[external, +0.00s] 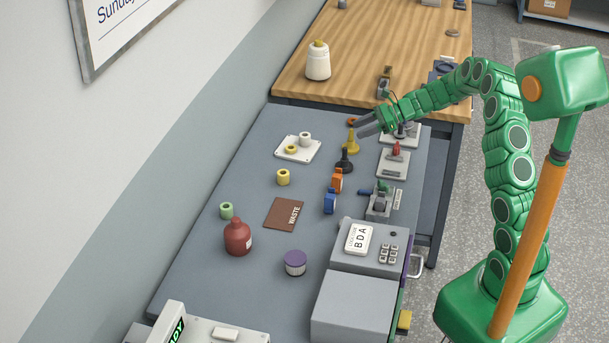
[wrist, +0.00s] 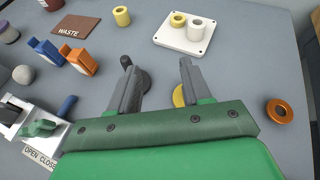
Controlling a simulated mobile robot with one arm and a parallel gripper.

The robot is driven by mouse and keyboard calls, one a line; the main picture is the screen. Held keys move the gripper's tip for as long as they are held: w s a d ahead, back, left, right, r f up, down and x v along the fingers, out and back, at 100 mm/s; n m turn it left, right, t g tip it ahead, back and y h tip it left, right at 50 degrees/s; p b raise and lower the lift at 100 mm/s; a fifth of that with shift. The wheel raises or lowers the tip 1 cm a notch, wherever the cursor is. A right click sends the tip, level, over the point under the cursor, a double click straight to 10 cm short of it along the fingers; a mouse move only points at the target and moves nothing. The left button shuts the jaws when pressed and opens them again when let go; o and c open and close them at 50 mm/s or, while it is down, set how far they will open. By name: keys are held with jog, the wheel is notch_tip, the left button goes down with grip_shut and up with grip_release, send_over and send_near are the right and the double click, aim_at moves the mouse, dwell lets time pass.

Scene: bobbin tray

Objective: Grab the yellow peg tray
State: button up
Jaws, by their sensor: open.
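I see no tray that is itself yellow. A white square tray (external: 286,154) carries a yellow bobbin (external: 291,149) and a white bobbin (external: 305,139). The tray also shows at the top of the wrist view (wrist: 170,39). A loose yellow bobbin (external: 283,177) stands apart from it on the grey bench. A yellow flared-base piece (external: 352,143) stands just below my gripper (external: 366,124) in the external view. In the wrist view my gripper (wrist: 157,80) is open with nothing seen held; its right finger partly hides the yellow piece (wrist: 179,96).
A black piece (external: 344,162) stands near the yellow one, partly behind my left finger in the wrist view. An orange ring (wrist: 280,112) lies to the right. Orange and blue blocks (external: 337,180) and small fixtures line the bench's right side.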

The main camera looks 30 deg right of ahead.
aim_at(348, 141)
jog(key=w+d+f+m, duration=0.1)
jog(key=d+f, duration=0.1)
jog(key=w+d+f+m+t, duration=0.1)
jog(key=w+d, duration=0.1)
jog(key=shift+w+f, duration=0.15)
jog(key=shift+f, duration=0.25)
jog(key=shift+f+x, duration=0.1)
jog(key=shift+x, duration=1.85)
jog(key=shift+f+x, duration=0.15)
jog(key=shift+x, duration=1.8)
jog(key=shift+c, duration=0.3)
jog(key=shift+d, duration=0.1)
grip_shut()
